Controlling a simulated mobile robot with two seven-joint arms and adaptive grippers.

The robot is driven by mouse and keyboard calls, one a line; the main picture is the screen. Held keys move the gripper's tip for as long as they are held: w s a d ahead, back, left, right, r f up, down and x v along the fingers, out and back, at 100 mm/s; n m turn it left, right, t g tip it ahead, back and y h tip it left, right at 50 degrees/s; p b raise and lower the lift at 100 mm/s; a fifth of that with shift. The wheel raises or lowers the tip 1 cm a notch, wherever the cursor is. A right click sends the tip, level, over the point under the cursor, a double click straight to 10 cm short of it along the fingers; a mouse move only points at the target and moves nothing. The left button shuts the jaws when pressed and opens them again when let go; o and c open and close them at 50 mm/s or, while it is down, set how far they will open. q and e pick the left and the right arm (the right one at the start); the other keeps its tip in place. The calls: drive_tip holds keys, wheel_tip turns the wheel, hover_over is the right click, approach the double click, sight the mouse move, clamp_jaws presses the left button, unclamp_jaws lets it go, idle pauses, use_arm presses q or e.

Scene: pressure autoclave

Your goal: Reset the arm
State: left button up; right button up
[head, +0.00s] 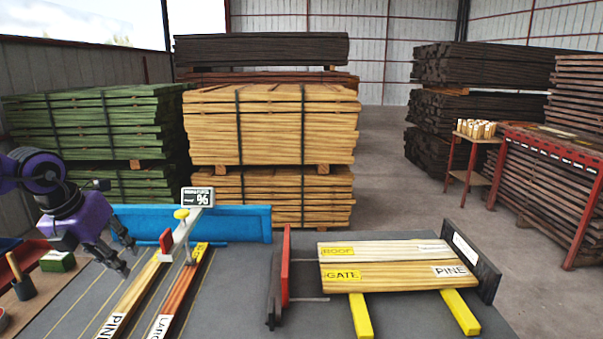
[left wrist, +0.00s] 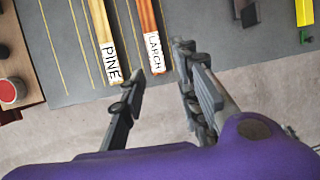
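My left gripper (head: 118,260) is at the left of the head view, above the left part of the grey table (head: 237,300). It is purple with dark fingers. In the left wrist view its fingers (left wrist: 160,85) are spread apart with nothing between them. Two long boards lie on the table to its right, one labelled PINE (head: 125,302) and one labelled LARCH (head: 180,300). They also show in the left wrist view, beyond the fingertips. My right gripper is not in view.
A moisture meter with a % display (head: 198,197) stands over the boards. Boards labelled ROOF (head: 385,250) and GATE (head: 390,278) lie on yellow bars (head: 361,315) between a red plate (head: 286,265) and a dark end plate (head: 470,262). Lumber stacks stand further back.

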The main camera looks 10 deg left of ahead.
use_arm(q)
drive_tip(key=s+d+f+n+t+h+p, duration=0.1)
drive_tip(key=s+d+f+n+t+h, duration=0.2)
drive_tip(key=d+f, duration=0.5)
drive_tip(key=d+f+n+t+h, duration=0.1)
drive_tip(key=d+f+n+h, duration=0.25)
drive_tip(key=d+f, duration=0.35)
drive_tip(key=s+d+f+n+t+h+p, duration=0.1)
drive_tip(key=s+d+f+n+t+h, duration=0.1)
drive_tip(key=d+f+n, duration=0.45)
drive_tip(key=s+d+f+n+g+y, duration=0.1)
drive_tip(key=s+d+f+n+y, duration=0.3)
drive_tip(key=s+f+n, duration=0.5)
drive_tip(key=s+d+f+n+y+p, duration=0.1)
drive_tip(key=s+d+f+n+y, duration=0.3)
drive_tip(key=s+f+n, duration=0.6)
drive_tip(key=s, duration=0.4)
drive_tip(key=shift+s+d+f+n+g+p, duration=0.2)
drive_tip(key=shift+s+d+n+g+p, duration=0.1)
drive_tip(key=shift+s+d+n+g, duration=0.1)
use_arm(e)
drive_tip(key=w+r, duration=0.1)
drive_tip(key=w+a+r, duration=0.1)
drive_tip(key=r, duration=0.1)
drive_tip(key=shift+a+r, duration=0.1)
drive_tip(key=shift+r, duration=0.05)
